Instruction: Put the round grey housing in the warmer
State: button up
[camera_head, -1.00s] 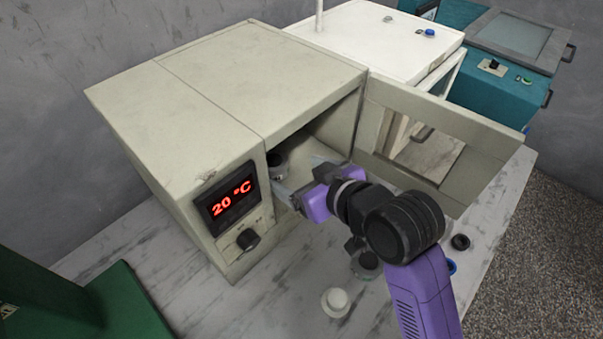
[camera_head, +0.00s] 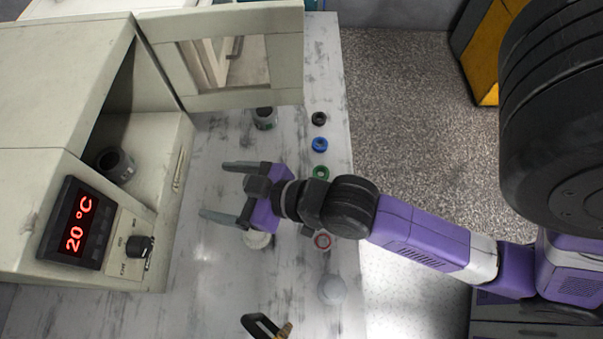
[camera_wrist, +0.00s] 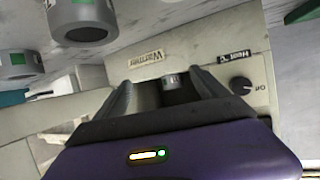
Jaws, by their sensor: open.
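The beige warmer (camera_head: 60,120) stands at the left with its door (camera_head: 225,62) swung open. A round grey housing (camera_head: 115,165) stands inside it, near the front opening. My gripper (camera_head: 217,190) is outside the warmer, over the table, with its fingers spread, empty and pointing toward the warmer. In the wrist view the housing (camera_wrist: 176,84) shows beyond and between the open fingers, below the "Warmer" label; it is apart from them. Another grey cylinder (camera_head: 264,117) stands on the table near the door.
A column of small rings, including a black one (camera_head: 319,118), a blue one (camera_head: 320,144) and a green one (camera_head: 321,173), lies along the table's right side. A pale dome-like part (camera_head: 332,290) is nearer the front. The warmer's display reads 20 °C.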

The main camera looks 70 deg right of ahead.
jog(key=s+r+t, duration=0.1)
jog(key=s+r, duration=0.2)
jog(key=s, duration=1.4)
jog(key=shift+s+r, duration=0.15)
jog(key=shift+s, duration=0.2)
jog(key=shift+a, duration=0.1)
